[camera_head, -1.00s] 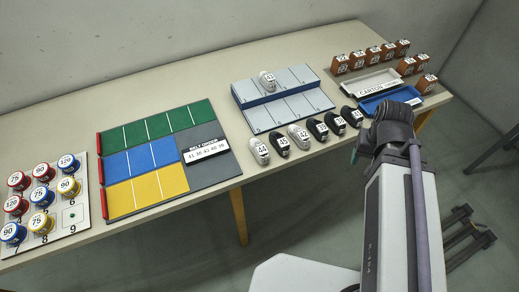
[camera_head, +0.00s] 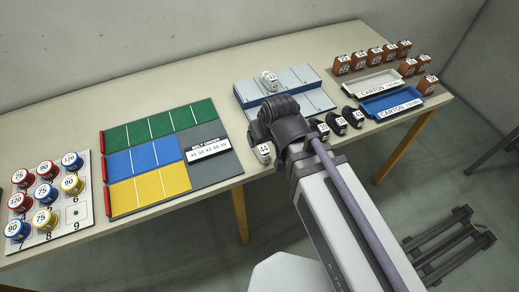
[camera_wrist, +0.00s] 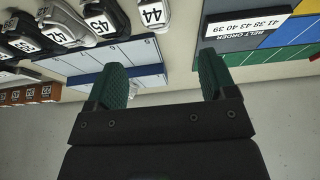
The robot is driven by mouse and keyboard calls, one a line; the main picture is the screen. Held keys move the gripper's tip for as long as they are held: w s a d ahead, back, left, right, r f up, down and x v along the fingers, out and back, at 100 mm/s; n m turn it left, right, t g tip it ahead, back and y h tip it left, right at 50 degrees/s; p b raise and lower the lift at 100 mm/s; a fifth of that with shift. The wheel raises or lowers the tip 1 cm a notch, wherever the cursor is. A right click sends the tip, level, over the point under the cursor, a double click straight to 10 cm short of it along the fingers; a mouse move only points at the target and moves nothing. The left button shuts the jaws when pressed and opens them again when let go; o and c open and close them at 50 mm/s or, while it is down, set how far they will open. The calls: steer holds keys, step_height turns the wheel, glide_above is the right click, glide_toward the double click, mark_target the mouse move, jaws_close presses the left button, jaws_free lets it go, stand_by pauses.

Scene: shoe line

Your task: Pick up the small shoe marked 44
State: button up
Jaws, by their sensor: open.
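The small shoe marked 44 (camera_head: 261,154) is light grey and stands at the table's front edge, left end of the shoe row. In the head view my arm's end covers the space just right of it and hides the neighbouring shoes. The 44 shoe also shows at the top of the wrist view (camera_wrist: 152,16), cut off by the picture edge. My gripper (camera_wrist: 164,72) is open and empty, its two green-padded fingers apart. The 44 shoe lies beyond the fingertips, and nothing is between them.
A dark shoe marked 45 (camera_wrist: 98,22) stands beside the 44 shoe. The grey panelled rack (camera_head: 305,75) is behind the row, with one shoe (camera_head: 269,80) on it. The belt order board (camera_head: 215,172) lies to the left. Carton trays (camera_head: 392,101) and brown boxes (camera_head: 342,65) are at right.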

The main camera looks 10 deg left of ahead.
mark_target(262, 146)
steer(key=shift+w+d, duration=0.1)
steer(key=b+x, duration=1)
steer(key=x, duration=0.1)
steer(key=shift+d+f+b, duration=0.15)
steer(key=shift+d+b, duration=0.1)
steer(key=shift+b, duration=0.05)
steer(key=shift+r, duration=0.25)
steer(key=c, duration=1)
